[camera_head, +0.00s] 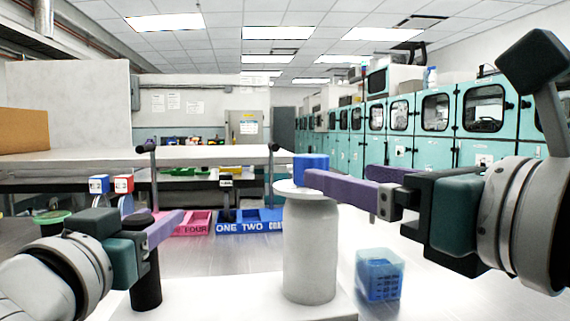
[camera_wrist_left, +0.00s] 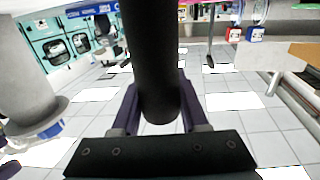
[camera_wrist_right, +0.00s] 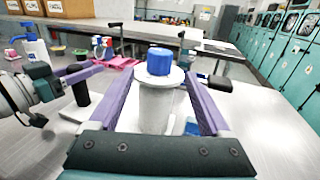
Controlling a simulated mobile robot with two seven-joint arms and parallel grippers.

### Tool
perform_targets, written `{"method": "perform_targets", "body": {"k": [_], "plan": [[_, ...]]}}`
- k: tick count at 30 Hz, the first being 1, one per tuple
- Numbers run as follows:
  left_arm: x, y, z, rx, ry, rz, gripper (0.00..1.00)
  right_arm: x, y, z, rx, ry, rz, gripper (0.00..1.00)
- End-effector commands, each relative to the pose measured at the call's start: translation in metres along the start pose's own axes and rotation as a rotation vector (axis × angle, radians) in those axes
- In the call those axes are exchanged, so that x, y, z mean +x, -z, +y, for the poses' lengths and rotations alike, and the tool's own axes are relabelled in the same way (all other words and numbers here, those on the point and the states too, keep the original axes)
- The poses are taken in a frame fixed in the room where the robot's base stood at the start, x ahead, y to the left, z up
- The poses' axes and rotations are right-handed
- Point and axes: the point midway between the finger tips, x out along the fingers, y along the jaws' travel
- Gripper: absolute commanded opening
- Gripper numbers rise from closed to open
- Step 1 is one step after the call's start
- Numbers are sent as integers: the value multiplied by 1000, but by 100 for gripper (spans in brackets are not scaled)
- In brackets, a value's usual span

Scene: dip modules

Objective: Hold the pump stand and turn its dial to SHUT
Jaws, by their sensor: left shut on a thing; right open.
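The pump stand has a pale grey column (camera_head: 312,250) on a white base plate (camera_head: 240,308). A white disc (camera_head: 290,187) with a blue dial (camera_head: 310,167) tops it; no SHUT mark is readable. A black upright post (camera_head: 146,290) stands at the left of the base. My left gripper (camera_head: 160,225) is shut on this post (camera_wrist_left: 152,50), which passes between its fingers in the left wrist view. My right gripper (camera_head: 338,177) is open at dial height. In the right wrist view the dial (camera_wrist_right: 160,62) shows between its spread fingers, with gaps on both sides.
A blue measuring container (camera_head: 380,276) stands right of the column. Behind are a pink tray (camera_head: 192,224), blue trays (camera_head: 250,226) and small red (camera_head: 123,184) and blue (camera_head: 98,184) items. A long table (camera_head: 210,155) is farther back; teal cabinets line the right.

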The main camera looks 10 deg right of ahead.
Motion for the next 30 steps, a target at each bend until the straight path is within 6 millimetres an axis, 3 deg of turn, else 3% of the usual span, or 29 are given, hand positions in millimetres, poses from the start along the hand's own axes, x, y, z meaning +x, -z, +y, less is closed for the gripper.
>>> {"method": "perform_targets", "body": {"k": [15, 21, 30], "plan": [[0, -1, 0, 0, 0, -1, 0, 94, -1, 0, 2, 0, -1, 82], [0, 0, 0, -1, 0, -1, 0, 110, 0, 0, 4, -1, 0, 82], [0, 0, 0, -1, 0, -1, 0, 113, 0, 0, 4, -1, 1, 82]]}}
